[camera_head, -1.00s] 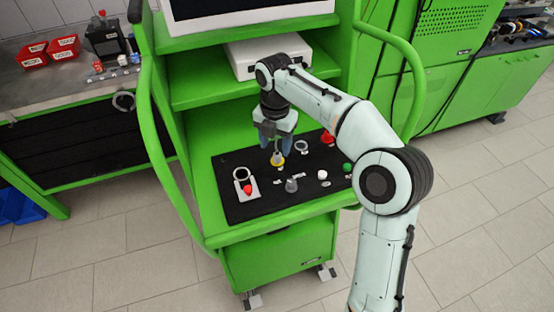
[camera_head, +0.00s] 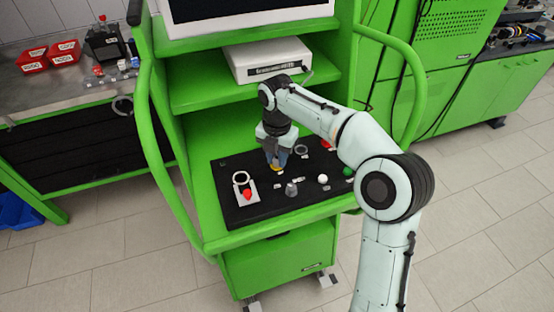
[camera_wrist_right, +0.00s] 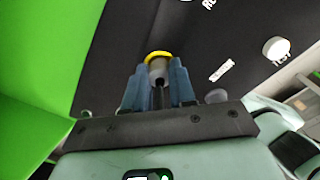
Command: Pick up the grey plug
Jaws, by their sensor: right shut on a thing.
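A grey plug (camera_wrist_right: 158,68) with a yellow rim is between the fingers of my right gripper (camera_wrist_right: 159,92) in the right wrist view. The fingers are shut on its grey body, and the yellow rim shows beyond them. In the head view my right gripper (camera_head: 276,160) is low over the black mat, with the yellow rim (camera_head: 277,170) just below its fingertips. I cannot tell whether the plug touches the mat. A second grey piece (camera_head: 291,189) stands on the mat just right and in front; it is partly hidden in the wrist view. My left gripper is not in view.
The black mat (camera_head: 232,212) lies on the green bench shelf. On it are a white holder with a ring and a red piece (camera_head: 247,195), a white piece (camera_head: 322,179), a green piece (camera_head: 347,171) and a grey ring (camera_head: 301,150). A white box (camera_head: 268,62) stands above.

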